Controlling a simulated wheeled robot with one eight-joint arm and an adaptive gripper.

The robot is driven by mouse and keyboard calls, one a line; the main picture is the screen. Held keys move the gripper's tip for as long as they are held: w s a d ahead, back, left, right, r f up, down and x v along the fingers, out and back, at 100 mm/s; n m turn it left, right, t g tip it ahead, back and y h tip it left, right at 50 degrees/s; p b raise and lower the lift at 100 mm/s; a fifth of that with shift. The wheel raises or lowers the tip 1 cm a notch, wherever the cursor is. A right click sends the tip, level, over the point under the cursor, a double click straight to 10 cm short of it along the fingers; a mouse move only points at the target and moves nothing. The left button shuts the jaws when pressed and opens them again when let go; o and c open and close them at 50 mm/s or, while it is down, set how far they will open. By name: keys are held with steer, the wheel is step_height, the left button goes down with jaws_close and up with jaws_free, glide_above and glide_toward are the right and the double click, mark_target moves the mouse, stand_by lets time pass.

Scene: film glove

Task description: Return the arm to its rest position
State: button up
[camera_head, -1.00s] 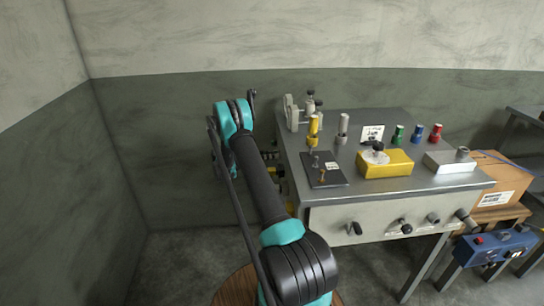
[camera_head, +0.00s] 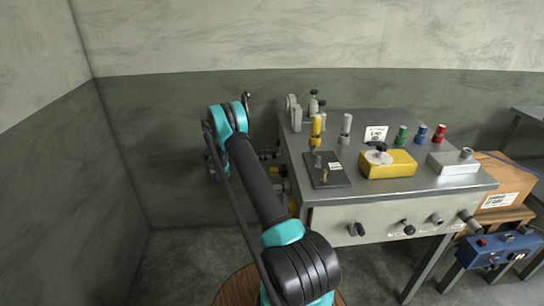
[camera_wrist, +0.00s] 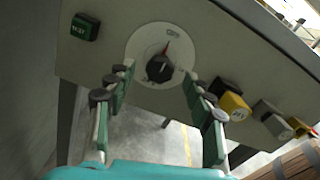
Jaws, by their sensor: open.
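My arm, black and teal, rises in the head view to the left of a grey metal table (camera_head: 455,184). Its far end is bent over beside the table's left side, and my gripper is hidden there. In the wrist view my gripper (camera_wrist: 158,92) is open, with its two green fingers apart and nothing between them. Beyond the fingers is a panel with a round white dial (camera_wrist: 140,42) that has a dark knob (camera_wrist: 160,67) and a red pointer. The fingers appear clear of the knob, though the exact gap cannot be told.
On the table stand a yellow box (camera_head: 388,170), a dark plate (camera_head: 326,172), a light grey box (camera_head: 453,163) and several coloured cylinders. A green display (camera_wrist: 85,27) and a yellow knob (camera_wrist: 234,106) are on the panel. Open floor lies left of my arm.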

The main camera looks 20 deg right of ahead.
steer(key=shift+v, duration=1.45)
